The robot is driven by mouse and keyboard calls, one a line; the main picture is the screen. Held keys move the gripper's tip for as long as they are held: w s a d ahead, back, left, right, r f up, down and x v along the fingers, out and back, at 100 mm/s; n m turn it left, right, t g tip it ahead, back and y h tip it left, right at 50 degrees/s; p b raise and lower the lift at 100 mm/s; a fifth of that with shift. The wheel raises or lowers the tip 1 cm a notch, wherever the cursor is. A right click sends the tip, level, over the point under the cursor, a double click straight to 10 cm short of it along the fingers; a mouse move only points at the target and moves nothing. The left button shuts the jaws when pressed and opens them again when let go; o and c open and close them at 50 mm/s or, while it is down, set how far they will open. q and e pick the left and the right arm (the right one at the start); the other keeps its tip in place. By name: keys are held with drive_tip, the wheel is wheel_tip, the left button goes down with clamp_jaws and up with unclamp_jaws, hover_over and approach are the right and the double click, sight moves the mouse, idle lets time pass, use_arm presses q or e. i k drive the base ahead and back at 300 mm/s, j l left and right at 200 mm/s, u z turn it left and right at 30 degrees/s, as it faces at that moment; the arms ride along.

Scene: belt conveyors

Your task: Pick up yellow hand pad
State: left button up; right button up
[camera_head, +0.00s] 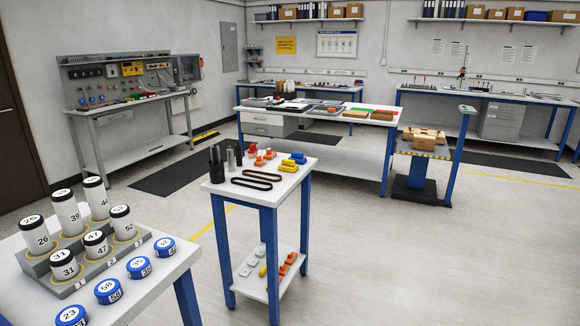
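Small yellow pieces (288,167) lie at the right back of the small white-topped table (262,202) with blue legs. Blue pieces (298,157) lie right behind them and orange pieces (263,158) lie to their left. Another small yellow piece (263,271) lies on the table's lower shelf (255,288). The pieces are too small to tell which is the hand pad. Neither of my grippers shows in the head view.
Two dark belts (258,180) and upright dark cylinders (217,158) share the small table. At front left, a table holds a grey rack (75,275) of numbered cylinders and several blue caps (138,267). Free floor (400,260) lies to the right.

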sight(288, 166)
drive_tip(key=z, duration=2.1)
drive_tip(key=u, duration=2.15)
drive_tip(key=i+l+u, duration=0.15)
drive_tip(key=i, duration=0.4)
drive_tip(key=i+l+u, duration=0.15)
drive_tip(key=i, duration=0.4)
drive_tip(key=l, duration=0.1)
